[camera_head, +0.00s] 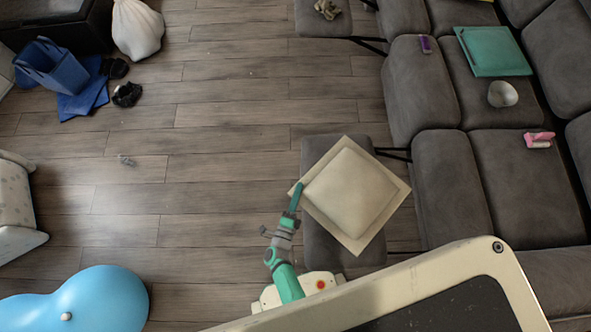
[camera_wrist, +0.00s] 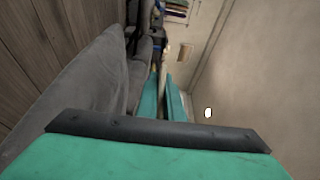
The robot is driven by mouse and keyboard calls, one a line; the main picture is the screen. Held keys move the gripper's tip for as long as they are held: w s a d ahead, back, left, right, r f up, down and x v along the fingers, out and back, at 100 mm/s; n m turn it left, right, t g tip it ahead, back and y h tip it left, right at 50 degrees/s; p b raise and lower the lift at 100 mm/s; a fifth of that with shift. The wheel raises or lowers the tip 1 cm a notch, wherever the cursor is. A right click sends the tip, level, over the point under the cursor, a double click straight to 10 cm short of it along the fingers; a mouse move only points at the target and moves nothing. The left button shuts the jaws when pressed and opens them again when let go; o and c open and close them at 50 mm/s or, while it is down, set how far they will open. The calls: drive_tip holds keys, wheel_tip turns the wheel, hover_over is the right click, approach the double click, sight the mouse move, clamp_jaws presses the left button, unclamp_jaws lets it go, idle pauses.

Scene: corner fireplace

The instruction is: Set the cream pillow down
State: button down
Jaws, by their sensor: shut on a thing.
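The cream pillow (camera_head: 350,192) is square with a flat border. In the head view it appears over a grey padded seat (camera_head: 325,248), turned at an angle to it. My gripper (camera_head: 297,193) is shut on the pillow's left corner. Whether the pillow touches the seat or hangs above it, I cannot tell. In the wrist view my gripper's teal fingers (camera_wrist: 165,100) show at the centre. A broad beige surface fills the right of that view; I cannot tell whether it is the pillow.
A grey sofa (camera_head: 455,180) stands to the right, bearing a teal cushion (camera_head: 493,50), a bowl (camera_head: 503,93) and a pink item (camera_head: 539,140). Blue bags (camera_head: 55,68) and a white sack (camera_head: 137,30) lie upper left. The wooden floor between is mostly clear.

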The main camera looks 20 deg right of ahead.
wheel_tip(320, 180, down, 6)
drive_tip(key=w, duration=0.2)
drive_tip(key=shift+w, duration=0.25)
drive_tip(key=shift+a+f, duration=0.1)
idle(0.4)
drive_tip(key=c, duration=1.9)
unclamp_jaws()
